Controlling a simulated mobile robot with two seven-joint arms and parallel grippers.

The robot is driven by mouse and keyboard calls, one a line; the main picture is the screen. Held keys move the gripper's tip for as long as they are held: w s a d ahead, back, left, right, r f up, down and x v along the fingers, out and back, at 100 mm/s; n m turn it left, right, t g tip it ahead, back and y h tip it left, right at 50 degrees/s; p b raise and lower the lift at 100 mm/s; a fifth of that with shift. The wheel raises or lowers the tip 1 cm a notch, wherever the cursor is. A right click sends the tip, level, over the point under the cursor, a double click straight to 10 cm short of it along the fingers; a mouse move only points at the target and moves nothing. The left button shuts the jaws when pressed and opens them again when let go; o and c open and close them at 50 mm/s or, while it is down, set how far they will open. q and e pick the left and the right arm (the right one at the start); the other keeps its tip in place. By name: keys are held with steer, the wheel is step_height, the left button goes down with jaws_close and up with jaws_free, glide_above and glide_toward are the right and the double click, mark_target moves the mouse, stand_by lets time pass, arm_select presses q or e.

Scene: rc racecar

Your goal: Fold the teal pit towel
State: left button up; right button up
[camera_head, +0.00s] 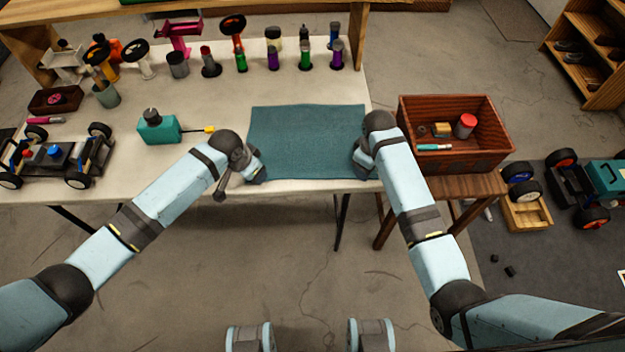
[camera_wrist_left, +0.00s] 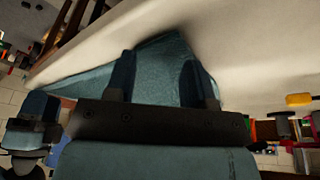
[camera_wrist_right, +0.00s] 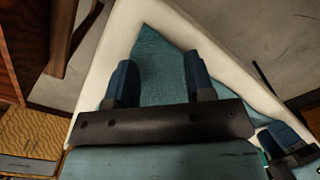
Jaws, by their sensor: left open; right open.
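The teal towel (camera_head: 307,138) lies flat and spread out on the white table, its near edge by the table's front edge. My left gripper (camera_head: 258,172) is at the towel's near left corner. In the left wrist view its two fingers (camera_wrist_left: 160,78) stand apart with the towel (camera_wrist_left: 165,52) between and beyond them. My right gripper (camera_head: 362,168) is at the near right corner. In the right wrist view its fingers (camera_wrist_right: 160,82) are apart, with a towel corner (camera_wrist_right: 155,50) between them. Whether the fingers touch the cloth cannot be told.
A teal bottle-like tool (camera_head: 158,130) stands left of the towel, and an RC car (camera_head: 55,158) lies farther left. Several bottles and tools line the table's back. A reddish-brown crate (camera_head: 455,162) stands on a wooden stool at right.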

arm_select(q)
steer(key=shift+f, duration=0.35)
steer(key=shift+c, duration=0.2)
arm_select(e)
steer(key=shift+f, duration=0.45)
steer(key=shift+c, duration=0.2)
arm_select(q)
steer(key=shift+s, duration=0.1)
jaws_close()
arm_select(e)
jaws_close()
steer(key=shift+s, duration=0.1)
steer(key=shift+r, duration=0.1)
